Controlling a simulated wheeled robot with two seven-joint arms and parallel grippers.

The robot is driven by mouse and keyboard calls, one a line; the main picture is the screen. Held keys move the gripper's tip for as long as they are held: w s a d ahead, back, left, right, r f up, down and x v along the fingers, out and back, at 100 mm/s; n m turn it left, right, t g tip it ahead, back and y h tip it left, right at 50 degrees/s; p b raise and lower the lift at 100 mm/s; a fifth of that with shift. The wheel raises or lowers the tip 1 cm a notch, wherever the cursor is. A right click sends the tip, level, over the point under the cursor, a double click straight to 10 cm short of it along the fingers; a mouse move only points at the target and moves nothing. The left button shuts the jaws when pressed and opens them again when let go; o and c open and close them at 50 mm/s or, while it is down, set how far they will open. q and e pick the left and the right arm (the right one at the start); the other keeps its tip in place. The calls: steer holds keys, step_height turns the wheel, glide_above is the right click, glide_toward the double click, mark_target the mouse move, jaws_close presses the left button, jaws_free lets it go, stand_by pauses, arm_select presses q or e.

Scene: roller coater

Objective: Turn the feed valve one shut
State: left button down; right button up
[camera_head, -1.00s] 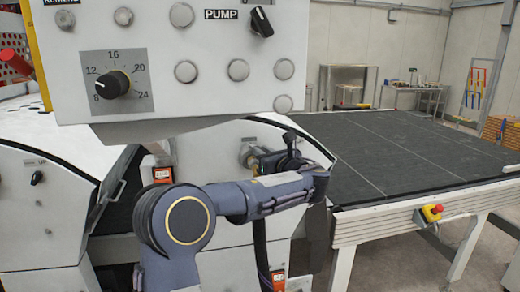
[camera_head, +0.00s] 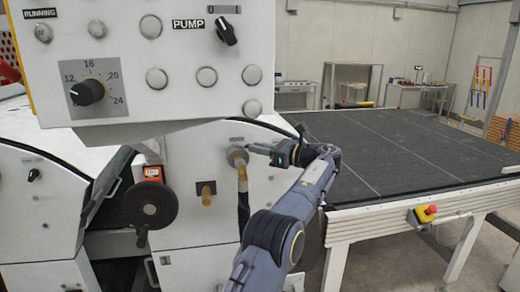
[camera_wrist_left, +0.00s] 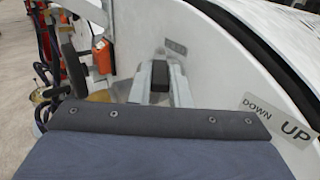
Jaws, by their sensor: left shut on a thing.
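A round metal valve fitting (camera_head: 238,156) sits on the white front panel under a small label. A pipe or hose runs down from it. My left gripper (camera_head: 256,148) reaches in from the right at this fitting. In the left wrist view its two pale fingers (camera_wrist_left: 160,88) are closed on either side of a dark block-shaped handle (camera_wrist_left: 160,76), against the white panel. I cannot read the label, so I cannot confirm that this is feed valve one. A second brass-coloured valve (camera_head: 206,193) is lower left on the panel. My right gripper is not in view.
A control box (camera_head: 150,70) with a dial and a PUMP switch overhangs the panel. A black handwheel (camera_head: 150,205) stands to the left. A dark conveyor table (camera_head: 400,150) with a red emergency stop (camera_head: 426,213) lies to the right. A DOWN/UP label (camera_wrist_left: 280,120) is near the gripper.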

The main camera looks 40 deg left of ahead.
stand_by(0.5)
arm_select(q)
steer(key=c, duration=1.4)
jaws_free()
steer(key=shift+w, duration=0.1)
steer(key=shift+o, duration=0.2)
steer(key=shift+d, duration=0.1)
steer(key=w+d, duration=0.1)
steer(key=d, duration=0.6)
steer(key=shift+w+d, duration=0.2)
